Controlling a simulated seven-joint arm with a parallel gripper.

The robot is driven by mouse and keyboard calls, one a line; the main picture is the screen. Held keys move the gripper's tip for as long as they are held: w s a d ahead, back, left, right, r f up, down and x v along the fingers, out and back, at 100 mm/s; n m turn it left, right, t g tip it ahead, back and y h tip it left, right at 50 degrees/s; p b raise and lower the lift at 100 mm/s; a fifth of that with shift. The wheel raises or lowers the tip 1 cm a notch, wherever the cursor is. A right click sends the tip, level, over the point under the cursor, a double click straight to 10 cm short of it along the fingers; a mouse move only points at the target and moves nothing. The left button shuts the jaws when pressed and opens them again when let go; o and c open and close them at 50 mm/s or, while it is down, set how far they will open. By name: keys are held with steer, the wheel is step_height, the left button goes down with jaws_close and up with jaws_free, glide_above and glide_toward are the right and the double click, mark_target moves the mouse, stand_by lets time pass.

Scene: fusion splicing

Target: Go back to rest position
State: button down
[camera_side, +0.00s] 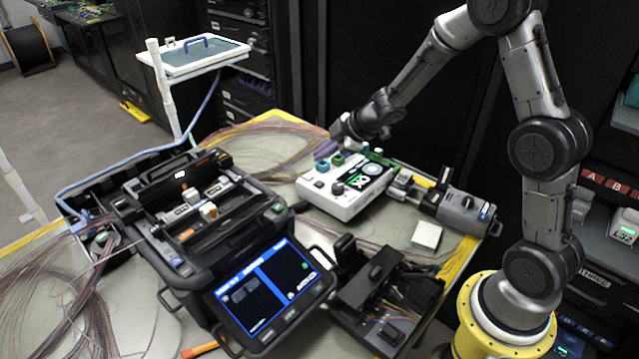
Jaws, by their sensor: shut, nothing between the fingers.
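My gripper (327,148) is at the left end of my outstretched arm, above the back left edge of the white device (335,202). Its fingers are shut with nothing held between them. The white device has a lit screen and several green and teal knobs. I cannot tell whether the fingertips touch anything. The fusion splicer (215,225), a black machine, stands to the left with its lid up and its blue screen (266,287) lit.
A black and grey tool (466,212) lies right of the white device. A black open case (385,300) is at the front. A white tray stand (195,60) rises at the back left. Loose fibres (265,145) cover parts of the table. Dark racks stand close behind.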

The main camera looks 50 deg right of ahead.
steer(key=s+a+r+t, duration=0.2)
steer(key=a+r+t, duration=0.1)
steer(key=r, duration=1.3)
steer(key=s+r+m+t+h, duration=0.1)
steer(key=s+r+m+h, duration=0.25)
steer(key=s+r, duration=0.45)
steer(key=s+m+g, duration=0.1)
steer(key=s+m, duration=0.4)
steer(key=s, duration=0.7)
steer(key=s+a+f+m+g+y, duration=0.1)
steer(key=s+a+f+m+g, duration=0.1)
steer(key=s+f+g, duration=0.3)
steer(key=s+a+f, duration=0.1)
steer(key=s+f, duration=0.3)
steer(key=s, duration=0.2)
steer(key=shift+s+a+f+m+g+y, duration=0.2)
steer(key=shift+m+g+y, duration=0.1)
steer(key=shift+m+y, duration=0.05)
